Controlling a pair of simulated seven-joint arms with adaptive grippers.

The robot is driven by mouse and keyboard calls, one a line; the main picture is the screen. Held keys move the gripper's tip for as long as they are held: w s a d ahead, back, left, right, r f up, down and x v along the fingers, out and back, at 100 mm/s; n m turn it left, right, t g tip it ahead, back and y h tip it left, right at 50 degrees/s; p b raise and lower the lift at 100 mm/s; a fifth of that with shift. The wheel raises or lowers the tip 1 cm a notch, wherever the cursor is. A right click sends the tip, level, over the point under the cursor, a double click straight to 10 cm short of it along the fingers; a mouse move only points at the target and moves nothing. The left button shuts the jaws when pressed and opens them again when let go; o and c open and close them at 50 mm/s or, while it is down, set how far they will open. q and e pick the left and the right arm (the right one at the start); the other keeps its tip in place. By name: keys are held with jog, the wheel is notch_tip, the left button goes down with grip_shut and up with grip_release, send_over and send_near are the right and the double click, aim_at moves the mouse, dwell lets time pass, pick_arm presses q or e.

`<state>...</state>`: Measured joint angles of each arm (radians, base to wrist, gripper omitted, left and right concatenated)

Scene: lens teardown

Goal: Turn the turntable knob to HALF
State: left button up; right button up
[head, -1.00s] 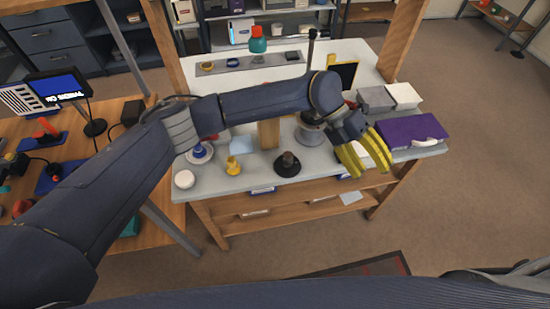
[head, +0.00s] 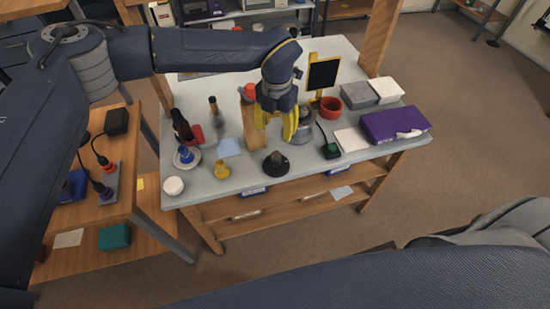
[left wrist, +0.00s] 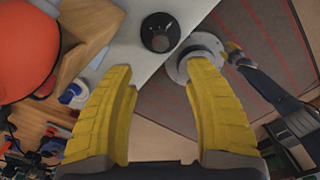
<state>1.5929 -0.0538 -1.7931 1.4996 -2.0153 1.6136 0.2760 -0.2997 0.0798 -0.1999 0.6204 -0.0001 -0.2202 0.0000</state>
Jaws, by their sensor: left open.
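A dark round knob on a black disc (head: 276,165) stands near the front edge of the pale table; it also shows in the left wrist view (left wrist: 160,33). Its lettering is too small to read. My left gripper (head: 275,132) is open, fingers pointing down, above the table behind this knob, apart from it. Its two yellow fingers (left wrist: 155,115) have nothing between them. A grey round stand (head: 301,130) is just right of the fingers and partly hidden by them. In the left wrist view, my right arm seems to end in a small yellow gripper (left wrist: 235,52) beyond the table edge.
A wooden block (head: 251,125) stands close left of the fingers. A yellow knob-like piece (head: 222,170), a blue piece (head: 186,155) and a white round lid (head: 173,186) are at the front left. A green-button box (head: 331,151) and a purple case (head: 395,125) are to the right.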

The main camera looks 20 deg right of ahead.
aim_at(276, 155)
pick_arm(q)
notch_tip(276, 155, down, 15)
jog(key=shift+f, duration=0.1)
dwell(0.4)
grip_shut()
dwell(0.5)
